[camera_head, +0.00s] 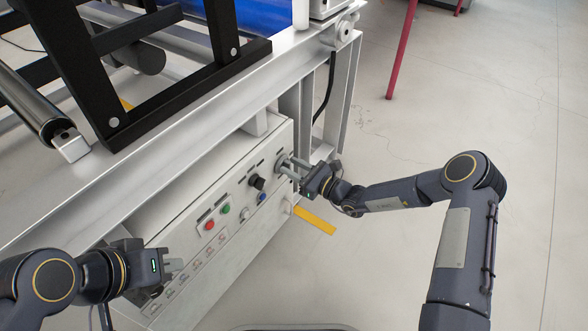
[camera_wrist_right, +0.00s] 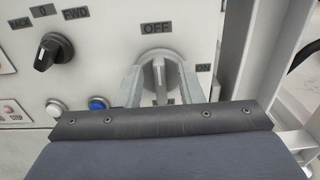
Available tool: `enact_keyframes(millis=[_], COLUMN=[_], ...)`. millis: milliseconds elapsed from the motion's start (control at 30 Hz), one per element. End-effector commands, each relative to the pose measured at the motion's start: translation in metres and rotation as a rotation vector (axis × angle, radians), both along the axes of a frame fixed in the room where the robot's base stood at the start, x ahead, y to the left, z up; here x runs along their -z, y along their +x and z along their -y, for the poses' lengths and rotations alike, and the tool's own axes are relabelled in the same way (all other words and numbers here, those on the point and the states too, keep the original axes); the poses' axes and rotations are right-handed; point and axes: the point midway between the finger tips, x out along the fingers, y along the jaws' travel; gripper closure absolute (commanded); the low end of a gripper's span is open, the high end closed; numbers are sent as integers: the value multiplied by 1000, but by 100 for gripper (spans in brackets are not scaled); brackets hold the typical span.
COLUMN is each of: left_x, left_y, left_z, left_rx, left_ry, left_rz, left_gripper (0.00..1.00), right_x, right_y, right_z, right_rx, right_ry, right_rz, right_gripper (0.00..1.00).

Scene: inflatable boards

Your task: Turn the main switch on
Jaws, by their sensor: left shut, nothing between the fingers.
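The main switch (camera_wrist_right: 158,75) is a grey rotary knob on the white control panel, seen in the right wrist view. Its raised grip stands about upright, toward the OFF label (camera_wrist_right: 156,28) above it; the ON label (camera_wrist_right: 203,68) is to its right. My right gripper (camera_head: 288,168) is at the panel's right end in the head view. In the right wrist view its two fingers (camera_wrist_right: 160,88) are spread, one on each side of the knob's grip; contact is unclear. My left gripper (camera_head: 177,268) is shut and empty, at the panel's lower left.
The control panel (camera_head: 170,240) also carries a black selector knob (camera_head: 257,183), a red button (camera_head: 209,225), a green button (camera_head: 225,209) and a blue button (camera_head: 262,197). A metal machine frame (camera_head: 190,115) overhangs the panel.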

Motion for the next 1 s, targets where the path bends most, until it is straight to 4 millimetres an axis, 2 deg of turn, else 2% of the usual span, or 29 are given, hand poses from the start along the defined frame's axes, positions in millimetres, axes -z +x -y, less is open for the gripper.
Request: enact_keyframes(millis=[167,400,433,767,1000], left_x=[0,0,0,-2,-11], left_y=[0,0,0,0,0], left_z=[0,0,0,0,0], left_rx=[0,0,0,0,0], left_ry=[0,0,0,0,0], left_rz=[0,0,0,0,0], left_gripper=[100,100,100,100,100], right_x=[0,0,0,-1,-1], right_y=[0,0,0,0,1], right_z=[0,0,0,0,1], right_rx=[0,-1,-1,0,0], right_ry=[0,0,0,14,82], right_rz=[0,0,0,-19,-115], right_gripper=[66,98,100,100,100])
